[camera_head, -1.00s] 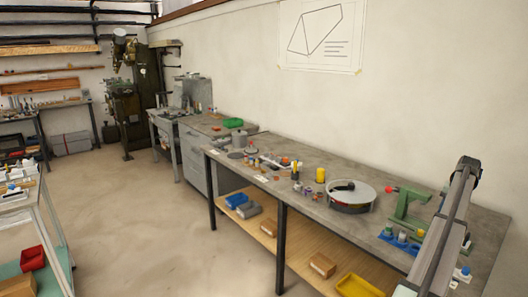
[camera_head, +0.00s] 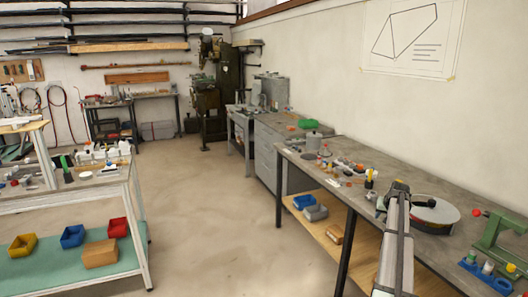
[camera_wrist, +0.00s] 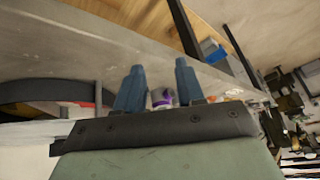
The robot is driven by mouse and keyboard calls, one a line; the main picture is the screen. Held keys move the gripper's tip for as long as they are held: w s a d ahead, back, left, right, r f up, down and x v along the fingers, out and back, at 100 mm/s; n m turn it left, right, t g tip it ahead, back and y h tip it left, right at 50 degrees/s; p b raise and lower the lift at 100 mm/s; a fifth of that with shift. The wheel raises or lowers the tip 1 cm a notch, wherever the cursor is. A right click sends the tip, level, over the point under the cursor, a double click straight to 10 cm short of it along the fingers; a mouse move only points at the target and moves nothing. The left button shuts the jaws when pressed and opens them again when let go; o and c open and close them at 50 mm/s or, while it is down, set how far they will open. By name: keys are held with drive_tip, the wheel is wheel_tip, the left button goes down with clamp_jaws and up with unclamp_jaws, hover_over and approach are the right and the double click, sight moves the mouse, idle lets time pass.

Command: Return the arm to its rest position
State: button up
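My gripper (camera_wrist: 158,66) shows in the wrist view with two blue fingers set apart and nothing visible held between them. A small purple-and-white item (camera_wrist: 162,97) shows beyond the gap, in line with the grey bench (camera_wrist: 90,30). In the head view my arm (camera_head: 396,245) rises at the lower right in front of the workbench (camera_head: 345,192). The fingers cannot be made out in the head view.
A round tray (camera_head: 435,211) and a green stand (camera_head: 497,236) are on the bench right of my arm. Small parts are farther back. Bins and boxes lie on its lower shelf. Another table (camera_head: 85,196) stands left. Open floor (camera_head: 220,225) lies between.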

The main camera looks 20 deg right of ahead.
drive_tip(key=w+a+n+t+y, duration=0.1)
drive_tip(key=w+a+n+t, duration=0.15)
drive_tip(key=w+a, duration=1.5)
drive_tip(key=s+a+f+n+g+y, duration=0.15)
drive_tip(key=s+a+f, duration=0.25)
drive_tip(key=a+f, duration=0.75)
drive_tip(key=s+a+f+g+y, duration=0.15)
drive_tip(key=s+a+f, duration=0.35)
drive_tip(key=a+f, duration=0.65)
drive_tip(key=s+a+f+n+g, duration=0.1)
drive_tip(key=s+a+f+g, duration=0.2)
drive_tip(key=s+a+f, duration=0.7)
drive_tip(key=s+a+f+n+g, duration=0.1)
drive_tip(key=s+a+f+g, duration=0.2)
drive_tip(key=s+a+f, duration=0.8)
drive_tip(key=s+a+n+g, duration=0.1)
drive_tip(key=s+a, duration=0.3)
drive_tip(key=s, duration=1.2)
drive_tip(key=s+a+n+g+h, duration=0.1)
drive_tip(key=s+a+g, duration=0.3)
drive_tip(key=s, duration=1.2)
drive_tip(key=shift+f, duration=0.3)
